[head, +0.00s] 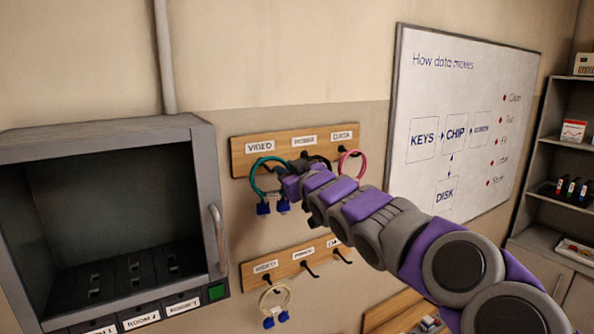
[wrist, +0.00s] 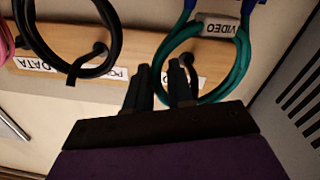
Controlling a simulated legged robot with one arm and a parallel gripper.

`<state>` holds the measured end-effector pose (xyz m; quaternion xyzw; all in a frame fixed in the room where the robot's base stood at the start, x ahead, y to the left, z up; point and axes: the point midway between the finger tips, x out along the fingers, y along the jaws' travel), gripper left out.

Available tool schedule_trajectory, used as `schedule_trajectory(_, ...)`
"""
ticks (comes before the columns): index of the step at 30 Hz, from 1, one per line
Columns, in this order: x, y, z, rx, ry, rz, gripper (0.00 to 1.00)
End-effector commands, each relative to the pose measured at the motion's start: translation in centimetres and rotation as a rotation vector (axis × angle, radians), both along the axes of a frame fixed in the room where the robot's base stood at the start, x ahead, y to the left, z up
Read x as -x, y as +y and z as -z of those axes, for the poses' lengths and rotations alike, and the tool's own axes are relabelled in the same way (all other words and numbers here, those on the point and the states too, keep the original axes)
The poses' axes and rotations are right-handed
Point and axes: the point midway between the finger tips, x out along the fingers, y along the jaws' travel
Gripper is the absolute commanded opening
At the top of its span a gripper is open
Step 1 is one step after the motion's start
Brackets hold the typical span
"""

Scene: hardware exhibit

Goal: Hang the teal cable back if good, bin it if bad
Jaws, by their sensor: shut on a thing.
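The teal cable (head: 253,176) is a coiled loop with blue plugs (head: 264,208) hanging below it, at the left end of the upper wooden board (head: 240,168), under the label VIDEO (head: 260,147). It also shows in the wrist view (wrist: 241,62), with a pale tag reading VIDEO (wrist: 218,29) across the loop. My gripper (head: 285,176) is at the loop's right side in the head view. In the wrist view my gripper (wrist: 160,75) is shut on the loop's left edge.
A black cable (wrist: 112,45) hangs close beside my fingers, and a pink cable (head: 363,163) hangs further right. A lower board (head: 305,255) has hooks and a cream cable (head: 288,296). A grey open-fronted cabinet (head: 205,150) with a handle stands left; a whiteboard (head: 470,90) is right.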

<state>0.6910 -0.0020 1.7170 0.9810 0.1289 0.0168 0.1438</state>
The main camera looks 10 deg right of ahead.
Motion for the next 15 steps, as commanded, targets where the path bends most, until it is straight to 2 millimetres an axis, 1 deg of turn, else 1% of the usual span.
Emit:
schedule_trajectory(9, -1.0, -0.3, 1.2, -0.007, -0.001, -0.001, 0.00)
schedule_trajectory(15, -1.2, -0.2, 1.8, -0.007, -0.002, 0.000, 0.00)
